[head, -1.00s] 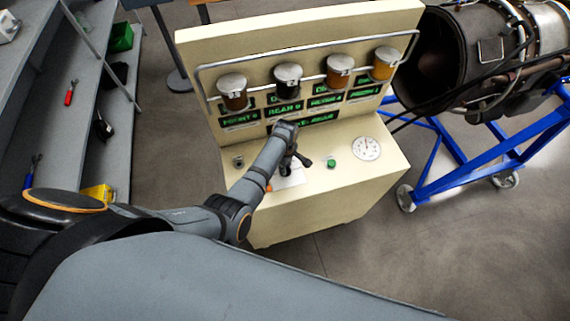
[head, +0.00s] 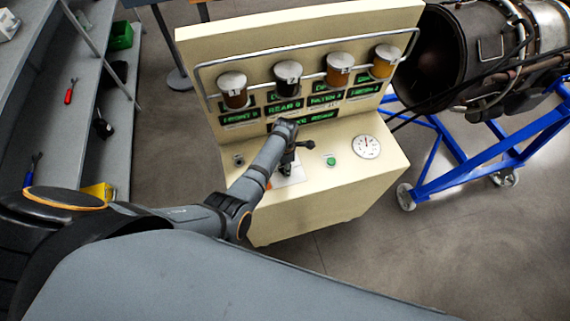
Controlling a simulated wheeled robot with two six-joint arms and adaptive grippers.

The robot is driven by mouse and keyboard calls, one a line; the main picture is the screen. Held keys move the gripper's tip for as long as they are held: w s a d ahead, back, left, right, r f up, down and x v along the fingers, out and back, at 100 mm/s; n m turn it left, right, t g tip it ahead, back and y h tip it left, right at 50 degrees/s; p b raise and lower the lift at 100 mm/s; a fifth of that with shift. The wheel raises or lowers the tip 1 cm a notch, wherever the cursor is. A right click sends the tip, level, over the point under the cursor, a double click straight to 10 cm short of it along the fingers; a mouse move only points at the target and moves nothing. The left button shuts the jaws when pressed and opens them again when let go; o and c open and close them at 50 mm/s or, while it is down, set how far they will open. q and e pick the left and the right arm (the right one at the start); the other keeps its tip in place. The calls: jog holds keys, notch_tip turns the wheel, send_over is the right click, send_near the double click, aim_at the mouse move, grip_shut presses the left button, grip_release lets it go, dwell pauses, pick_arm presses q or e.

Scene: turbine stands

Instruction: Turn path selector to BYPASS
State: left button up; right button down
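The cream control cabinet (head: 345,195) stands ahead. On its sloped top a white plate (head: 297,176) shows in part beneath my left arm, apparently the path selector's plate. A black bar with a rounded end (head: 306,145) sticks out to the right beside my wrist; I cannot tell whether it is the selector handle or part of my gripper. My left gripper (head: 286,167) is pointed down at the plate, mostly hidden by its own wrist. Whether its fingers are open, shut or touching the selector is not clear. BYPASS marking is not legible. My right gripper is out of view.
A green button (head: 331,160), a round gauge (head: 366,146) and a small dark switch (head: 238,160) sit on the top. Several capped jars (head: 233,90) hang behind a metal rail above green displays (head: 318,116). A turbine on a blue stand (head: 470,160) is right; shelves (head: 100,160) are left.

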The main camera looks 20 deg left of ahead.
pick_arm(q)
jog(key=shift+r, duration=2.5)
jog(key=shift+f, duration=0.1)
